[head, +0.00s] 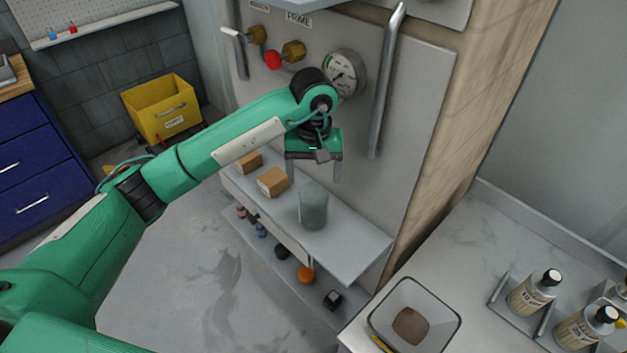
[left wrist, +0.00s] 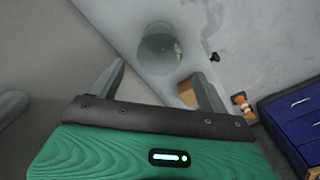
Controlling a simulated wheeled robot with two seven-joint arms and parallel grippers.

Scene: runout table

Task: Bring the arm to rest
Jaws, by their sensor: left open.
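My left gripper (head: 314,172) hangs at the end of my green arm, in front of the grey panel and above the shelf (head: 350,250). In the left wrist view its two fingers (left wrist: 160,88) are spread apart with nothing between them. A grey-green translucent cup (head: 313,206) stands upright on the shelf, below the gripper and apart from it. In the left wrist view the cup (left wrist: 160,50) shows beyond the fingertips. My right gripper does not show.
Two small brown boxes (head: 273,182) sit on the shelf left of the cup. The panel behind carries a gauge (head: 345,73), a red knob (head: 272,60) and a long vertical handle (head: 386,85). At right, a counter bears a square container (head: 443,312) and several bottles (head: 533,292).

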